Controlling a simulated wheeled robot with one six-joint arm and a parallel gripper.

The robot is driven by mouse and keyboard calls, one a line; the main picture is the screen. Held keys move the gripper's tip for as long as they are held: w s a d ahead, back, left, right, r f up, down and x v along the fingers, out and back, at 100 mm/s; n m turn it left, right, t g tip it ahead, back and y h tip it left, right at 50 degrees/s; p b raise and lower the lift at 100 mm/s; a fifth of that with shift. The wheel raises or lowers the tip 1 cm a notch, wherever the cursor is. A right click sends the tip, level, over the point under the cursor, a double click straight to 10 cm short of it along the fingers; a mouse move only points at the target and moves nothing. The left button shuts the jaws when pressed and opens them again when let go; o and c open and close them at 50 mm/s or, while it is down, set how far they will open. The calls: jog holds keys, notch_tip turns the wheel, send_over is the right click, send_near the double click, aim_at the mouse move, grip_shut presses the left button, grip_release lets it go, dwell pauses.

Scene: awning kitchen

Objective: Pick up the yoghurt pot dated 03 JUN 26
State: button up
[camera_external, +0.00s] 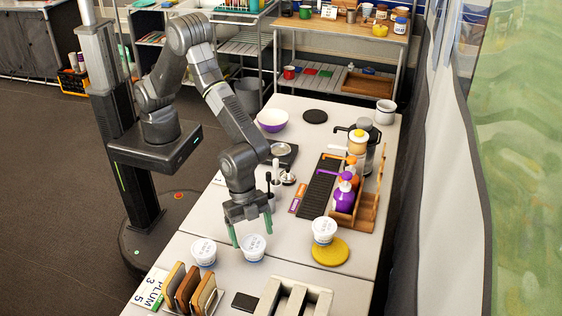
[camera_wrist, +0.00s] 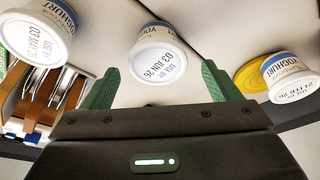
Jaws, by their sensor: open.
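The yoghurt pot dated 03 JUN 26 (camera_wrist: 163,55) is white with a blue band, its lid facing my wrist camera. It stands upright on the table as the middle pot (camera_external: 253,248) in the external view. My gripper (camera_external: 251,229) is open just above it, green fingers to either side. In the wrist view the gripper (camera_wrist: 160,82) has the pot between and beyond its fingertips, with gaps on both sides. A left pot (camera_wrist: 38,32) shows a 03 date, seemingly MAY; it is also in the external view (camera_external: 203,253). A right pot (camera_wrist: 292,78) seems dated 21 FEB 26.
The right pot (camera_external: 324,230) is by a yellow disc (camera_external: 330,256). A rack of brown boards (camera_external: 189,289) stands front left, a pale divided tray (camera_external: 293,298) at the front. A wooden caddy with bottles (camera_external: 352,214) is at right. A small black tile (camera_external: 244,301) lies in front.

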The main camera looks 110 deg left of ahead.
aim_at(253, 243)
jog(key=shift+p+x, duration=0.65)
jog(key=shift+x, duration=2.45)
jog(key=shift+s+d, duration=0.1)
jog(key=shift+s, duration=0.05)
jog(key=shift+c, duration=0.4)
jog(key=c, duration=0.9)
